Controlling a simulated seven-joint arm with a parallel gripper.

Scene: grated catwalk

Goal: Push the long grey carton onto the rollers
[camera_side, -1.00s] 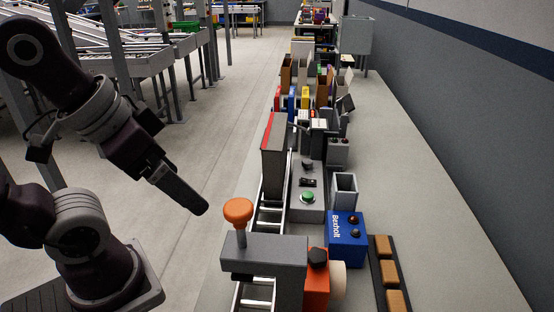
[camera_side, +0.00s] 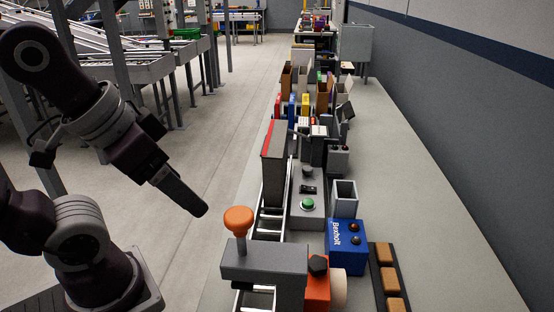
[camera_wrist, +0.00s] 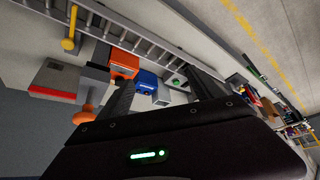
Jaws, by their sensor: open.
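The long grey carton (camera_side: 273,182) stands upright in the middle of the side view, with a red strip along its top. It is lined up with the roller track (camera_side: 268,224), whose rails show beside it and on its near side. I cannot tell whether its base rests on the rollers. My gripper (camera_side: 202,209) hangs to the left of the carton and track, apart from both, pointing down and right. In the wrist view my gripper (camera_wrist: 158,77) has its two fingers wide apart with nothing held.
A grey block with an orange knob (camera_side: 239,218) spans the near track. Right of the track stand a green-button box (camera_side: 308,205), a blue box (camera_side: 347,240) and an orange block (camera_side: 318,287). Bins and boxes crowd the far end. The table's right side (camera_side: 430,220) is clear.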

